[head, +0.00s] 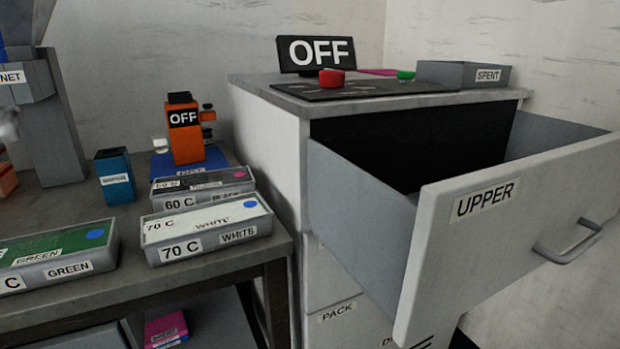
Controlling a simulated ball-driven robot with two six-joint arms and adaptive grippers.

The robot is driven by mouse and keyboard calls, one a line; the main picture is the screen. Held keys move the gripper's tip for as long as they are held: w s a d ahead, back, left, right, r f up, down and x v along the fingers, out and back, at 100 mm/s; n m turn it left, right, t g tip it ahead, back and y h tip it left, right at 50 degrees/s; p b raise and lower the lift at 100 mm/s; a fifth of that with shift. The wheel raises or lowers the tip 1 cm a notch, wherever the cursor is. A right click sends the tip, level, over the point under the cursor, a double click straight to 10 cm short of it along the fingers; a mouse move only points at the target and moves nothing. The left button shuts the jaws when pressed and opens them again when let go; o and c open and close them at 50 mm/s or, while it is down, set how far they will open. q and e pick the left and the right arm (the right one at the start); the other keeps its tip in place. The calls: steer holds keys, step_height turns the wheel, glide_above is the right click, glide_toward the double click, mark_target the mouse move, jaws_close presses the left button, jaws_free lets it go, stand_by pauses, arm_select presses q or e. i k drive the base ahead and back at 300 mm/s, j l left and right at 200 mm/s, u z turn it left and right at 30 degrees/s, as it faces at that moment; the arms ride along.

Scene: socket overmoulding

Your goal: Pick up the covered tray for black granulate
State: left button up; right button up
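The covered tray labelled BLACK, 60 C (180,199), lies on the dark table at the left, just behind the tray labelled WHITE, 70 C (205,244). Its lid carries a black area and a pink dot. The white tray hides part of its front side. Neither of my grippers is clearly visible in the head view.
A tray labelled GREEN (65,262), a blue container (115,176) and an orange device reading OFF (185,132) stand on the table. The cabinet's UPPER drawer (490,215) is pulled open to the right. A grey SPENT box (462,75) and an OFF sign (316,53) stand on the cabinet.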

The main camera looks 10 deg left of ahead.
mark_target(169, 192)
steer(key=j+u, duration=0.1)
steer(key=u, duration=0.3)
steer(key=j+u, duration=0.15)
steer(key=u, duration=0.2)
steer(key=j+u, duration=0.1)
steer(key=u, duration=0.3)
